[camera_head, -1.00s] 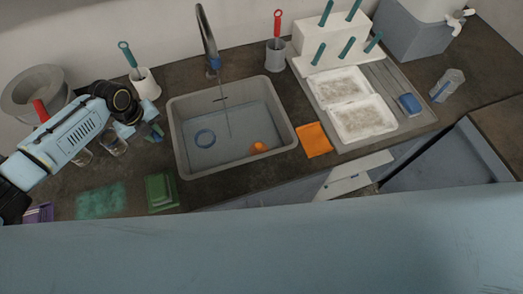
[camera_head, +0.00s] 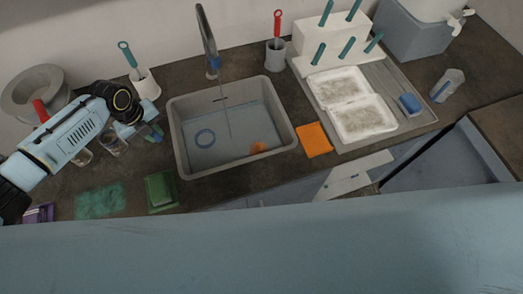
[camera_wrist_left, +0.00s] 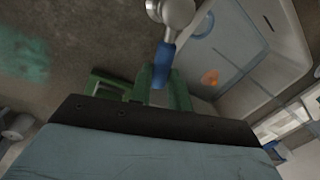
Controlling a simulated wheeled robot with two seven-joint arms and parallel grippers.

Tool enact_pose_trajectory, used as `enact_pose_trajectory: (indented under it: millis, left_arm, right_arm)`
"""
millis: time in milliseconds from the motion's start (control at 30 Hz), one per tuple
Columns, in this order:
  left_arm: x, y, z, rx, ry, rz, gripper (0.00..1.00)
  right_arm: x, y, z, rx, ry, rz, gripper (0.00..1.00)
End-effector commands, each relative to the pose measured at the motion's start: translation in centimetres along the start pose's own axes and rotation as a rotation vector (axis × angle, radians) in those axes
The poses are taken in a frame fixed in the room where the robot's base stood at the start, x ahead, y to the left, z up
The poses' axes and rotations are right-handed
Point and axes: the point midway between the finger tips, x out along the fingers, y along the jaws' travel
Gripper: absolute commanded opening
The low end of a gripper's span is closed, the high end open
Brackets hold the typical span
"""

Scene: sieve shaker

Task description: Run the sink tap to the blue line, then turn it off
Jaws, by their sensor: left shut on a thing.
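The tap (camera_head: 205,35) stands behind the grey sink (camera_head: 180,140), and a thin stream (camera_head: 227,115) runs from its spout into the sink. A blue ring (camera_head: 205,138) and an orange object (camera_head: 258,148) are in the sink. A short dark mark (camera_head: 220,99) shows on its back wall; I cannot make out its colour. My left gripper (camera_head: 156,131) is just left of the sink, shut on a blue handle. The handle (camera_wrist_left: 163,60) has a rounded silver end in the left wrist view, between green fingers (camera_wrist_left: 140,88). My right gripper is out of view.
Left of the sink are glass jars (camera_head: 113,146), a white holder (camera_head: 146,84), a green pad (camera_head: 100,201) and a green block (camera_head: 161,190). An orange cloth (camera_head: 314,139) and a tray (camera_head: 425,118) with white dishes lie right. The front counter edge has an opening at right.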

Motion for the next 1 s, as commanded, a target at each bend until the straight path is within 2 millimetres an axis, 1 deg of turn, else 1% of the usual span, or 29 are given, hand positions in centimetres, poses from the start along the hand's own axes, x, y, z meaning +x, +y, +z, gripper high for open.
enact_pose_trajectory:
  millis: [33,133,300,433,533,633,1000]
  left_arm:
    - [-0.3,-0.1,0.4,-0.002,-0.010,-0.004,0.00]
    - [-0.2,0.3,0.5,0.034,-0.005,-0.003,0.00]
    - [-0.3,1.1,0.7,0.167,0.015,-0.002,0.00]
    - [-0.4,1.5,0.8,0.229,0.024,-0.002,0.00]
    - [-0.4,2.1,1.0,0.312,0.037,-0.002,0.00]
    - [-0.5,2.4,1.1,0.372,0.047,-0.002,0.00]
    - [-0.7,2.5,1.1,0.386,0.050,0.000,0.00]
  right_arm:
    - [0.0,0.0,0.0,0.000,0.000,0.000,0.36]
    - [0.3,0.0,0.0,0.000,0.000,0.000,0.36]
    - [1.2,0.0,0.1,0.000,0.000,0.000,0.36]
    - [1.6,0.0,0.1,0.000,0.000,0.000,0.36]
    - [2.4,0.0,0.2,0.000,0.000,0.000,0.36]
    - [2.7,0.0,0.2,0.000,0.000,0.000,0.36]
    - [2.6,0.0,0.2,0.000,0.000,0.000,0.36]
